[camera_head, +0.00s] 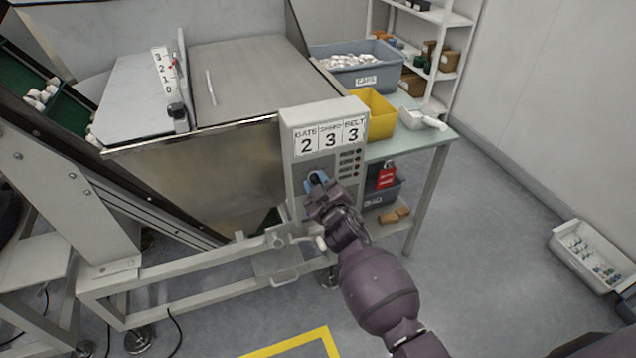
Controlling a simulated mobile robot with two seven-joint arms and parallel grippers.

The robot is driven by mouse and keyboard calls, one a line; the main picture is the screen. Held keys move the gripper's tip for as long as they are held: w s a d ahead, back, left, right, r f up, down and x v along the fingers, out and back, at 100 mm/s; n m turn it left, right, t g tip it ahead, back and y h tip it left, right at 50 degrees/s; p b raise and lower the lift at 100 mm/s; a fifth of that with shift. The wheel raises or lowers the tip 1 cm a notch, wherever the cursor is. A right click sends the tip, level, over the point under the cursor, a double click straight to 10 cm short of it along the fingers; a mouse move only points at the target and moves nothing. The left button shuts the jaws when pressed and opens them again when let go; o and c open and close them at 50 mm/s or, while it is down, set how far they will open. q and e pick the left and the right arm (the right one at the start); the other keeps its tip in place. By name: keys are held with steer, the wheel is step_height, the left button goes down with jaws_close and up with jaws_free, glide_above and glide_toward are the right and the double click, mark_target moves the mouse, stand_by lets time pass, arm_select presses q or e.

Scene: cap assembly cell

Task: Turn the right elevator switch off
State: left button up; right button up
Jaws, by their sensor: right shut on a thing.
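A grey control box (288,142) stands at the front right corner of the machine, with a sign reading GATE 2, SPEED 3, BELT 3. A rotary switch with a blue plate (310,182) is on the lower front of the box. My right gripper (318,186) is shut on the switch, and its fingers cover most of it. The switch's setting cannot be read. My left gripper is not in view.
A green table behind the box holds a grey CAPS bin (352,76), a yellow bin (377,118) and a white scoop (433,122). A red tag (386,177) hangs beside the box. A white tray (592,262) lies at right; the floor between is clear.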

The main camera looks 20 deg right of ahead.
steer(key=shift+n, duration=1)
steer(key=o, duration=0.9)
